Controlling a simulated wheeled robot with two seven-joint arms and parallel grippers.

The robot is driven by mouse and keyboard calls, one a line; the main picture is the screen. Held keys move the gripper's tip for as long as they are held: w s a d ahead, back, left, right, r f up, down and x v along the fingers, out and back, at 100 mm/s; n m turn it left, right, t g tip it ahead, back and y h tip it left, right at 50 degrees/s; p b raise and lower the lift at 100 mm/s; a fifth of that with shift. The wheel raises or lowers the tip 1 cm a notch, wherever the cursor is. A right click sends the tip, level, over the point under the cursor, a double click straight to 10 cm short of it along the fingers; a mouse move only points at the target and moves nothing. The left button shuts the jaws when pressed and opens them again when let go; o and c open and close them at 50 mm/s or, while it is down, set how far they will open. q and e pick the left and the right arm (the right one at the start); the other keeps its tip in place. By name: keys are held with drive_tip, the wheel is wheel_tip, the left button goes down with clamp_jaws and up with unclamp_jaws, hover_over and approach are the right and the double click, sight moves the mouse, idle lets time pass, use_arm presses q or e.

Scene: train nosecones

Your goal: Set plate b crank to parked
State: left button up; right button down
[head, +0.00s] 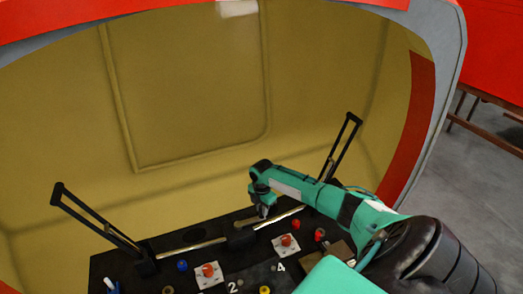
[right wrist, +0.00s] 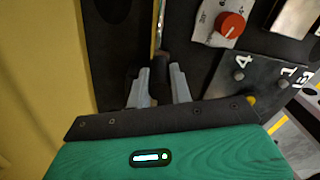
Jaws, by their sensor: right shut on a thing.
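My right gripper (head: 264,210) reaches in from the right over the dark control panel (head: 215,274). In the right wrist view its two grey fingers (right wrist: 160,78) are shut on a dark grip (right wrist: 162,60). A thin brass-coloured rod (right wrist: 157,28) runs up from this grip. In the head view a light rod (head: 287,215) lies by the gripper, and a similar rod (head: 190,248) lies further left. I see no readable "B" or "parked" mark, so I cannot tell for sure which part is the plate b crank. My left gripper is not in view.
Red knobs on white plates (head: 209,275) (head: 287,246) sit in front of the rods. A blue knob (head: 182,265) and a yellow one (head: 265,290) are nearby. Tall black levers (head: 95,217) (head: 340,145) rise at both sides. A yellow wall (head: 180,100) stands behind.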

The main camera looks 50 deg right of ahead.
drive_tip(key=shift+w+r, duration=0.1)
drive_tip(key=shift+w, duration=0.25)
drive_tip(key=c, duration=1.3)
unclamp_jaws()
drive_tip(key=shift+o, duration=0.2)
drive_tip(key=shift+d+r, duration=0.1)
drive_tip(key=shift+r, duration=0.3)
wheel_tip(320, 180, up, 13)
drive_tip(key=b, duration=0.2)
drive_tip(key=shift+b, duration=0.35)
drive_tip(key=shift+f, duration=0.1)
